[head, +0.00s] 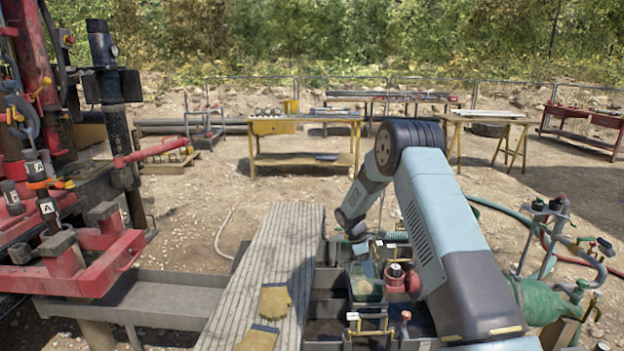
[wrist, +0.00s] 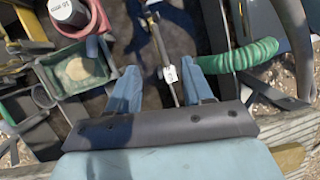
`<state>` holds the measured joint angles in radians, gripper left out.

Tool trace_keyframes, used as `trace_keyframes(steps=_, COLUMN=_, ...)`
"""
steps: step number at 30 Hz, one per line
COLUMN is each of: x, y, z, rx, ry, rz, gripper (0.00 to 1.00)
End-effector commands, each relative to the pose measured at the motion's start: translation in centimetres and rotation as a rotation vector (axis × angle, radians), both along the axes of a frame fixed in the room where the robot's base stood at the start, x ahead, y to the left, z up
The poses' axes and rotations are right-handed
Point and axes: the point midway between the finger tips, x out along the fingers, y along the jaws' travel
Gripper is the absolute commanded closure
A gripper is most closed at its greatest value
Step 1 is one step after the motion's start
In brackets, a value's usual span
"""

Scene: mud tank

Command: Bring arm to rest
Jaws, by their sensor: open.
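My arm reaches up from the lower right in the head view and bends down over the mud tank (head: 325,308). My gripper (wrist: 157,82) shows in the wrist view as two blue fingers, spread apart. A thin metal rod with a white tag (wrist: 170,74) appears between and beyond the fingers. I cannot tell how far below it is, and nothing looks gripped. In the head view the fingertips are hard to make out at the tank's far part.
A green tray (wrist: 76,74) and a labelled cup in a red holder (wrist: 95,20) lie left of my fingers. A green hose (wrist: 240,58) runs to the right. Yellow gloves (head: 275,300) lie on the plank walkway (head: 270,250). A red drill rig (head: 95,260) stands left.

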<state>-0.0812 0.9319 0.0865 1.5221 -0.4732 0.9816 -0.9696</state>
Motion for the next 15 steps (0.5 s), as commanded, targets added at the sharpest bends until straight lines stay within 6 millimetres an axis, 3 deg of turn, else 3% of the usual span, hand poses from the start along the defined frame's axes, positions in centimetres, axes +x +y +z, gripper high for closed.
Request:
trace_keyframes(steps=3, x=-0.5, y=-0.2, z=3.8, rx=0.005, ry=-0.045, rz=-0.054, gripper=0.5)
trace_keyframes(steps=15, x=-3.7, y=-1.1, z=14.9, rx=0.029, ry=-0.183, rz=-0.233, gripper=0.5)
